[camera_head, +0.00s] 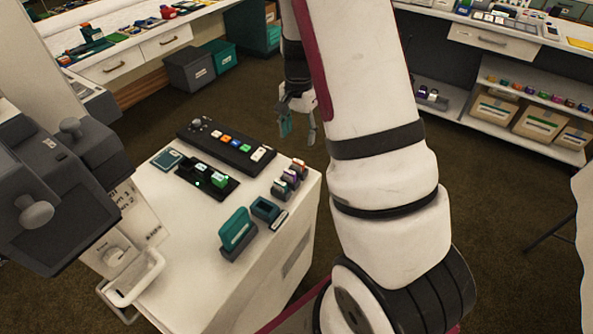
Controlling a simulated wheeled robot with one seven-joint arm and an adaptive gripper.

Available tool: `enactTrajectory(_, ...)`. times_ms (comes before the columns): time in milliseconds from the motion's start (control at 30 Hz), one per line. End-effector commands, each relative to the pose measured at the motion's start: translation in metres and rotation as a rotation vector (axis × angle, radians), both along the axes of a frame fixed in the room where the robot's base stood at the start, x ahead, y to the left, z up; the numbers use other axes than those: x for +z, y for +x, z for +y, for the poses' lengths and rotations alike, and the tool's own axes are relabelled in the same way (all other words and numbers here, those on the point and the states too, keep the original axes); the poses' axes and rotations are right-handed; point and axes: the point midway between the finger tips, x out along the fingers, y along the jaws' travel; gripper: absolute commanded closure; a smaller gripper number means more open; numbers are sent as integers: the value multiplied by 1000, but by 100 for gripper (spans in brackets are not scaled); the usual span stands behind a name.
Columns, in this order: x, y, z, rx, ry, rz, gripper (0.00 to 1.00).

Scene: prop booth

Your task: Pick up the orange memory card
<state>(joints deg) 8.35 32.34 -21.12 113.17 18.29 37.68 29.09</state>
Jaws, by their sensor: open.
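My gripper (298,128) is open, with its fingers pointing down and nothing visible between them. It is beyond the far right corner of the white cabinet top and appears above it. A short row of small coloured blocks or cards stands near the cabinet's right edge, below my gripper in the picture. The farthest one (299,165) has a reddish or orange tone. A purple one (291,177) and a grey-teal one (280,188) stand nearer. They are too small to tell which is the orange memory card.
The white cabinet (185,240) carries a black button panel (228,145), a black holder (205,182) with green pieces, a teal block on a grey stand (237,232) and a small dark tray (265,210). Grey equipment (60,185) stands left. Shelves (530,115) line the back right.

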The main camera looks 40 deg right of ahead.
Motion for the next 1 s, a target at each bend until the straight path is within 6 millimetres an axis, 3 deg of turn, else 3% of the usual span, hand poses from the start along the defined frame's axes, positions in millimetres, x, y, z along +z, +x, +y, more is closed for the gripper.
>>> enactTrajectory(233, -45, 0, 0, 0, 2, 2, 45)
enactTrajectory(533, -67, -1, 0, 0, 2, 3, 45)
enactTrajectory(800, -103, 0, -1, 1, 2, 2, 45)
enactTrajectory(1000, -110, 2, -1, 2, 0, -1, 45)
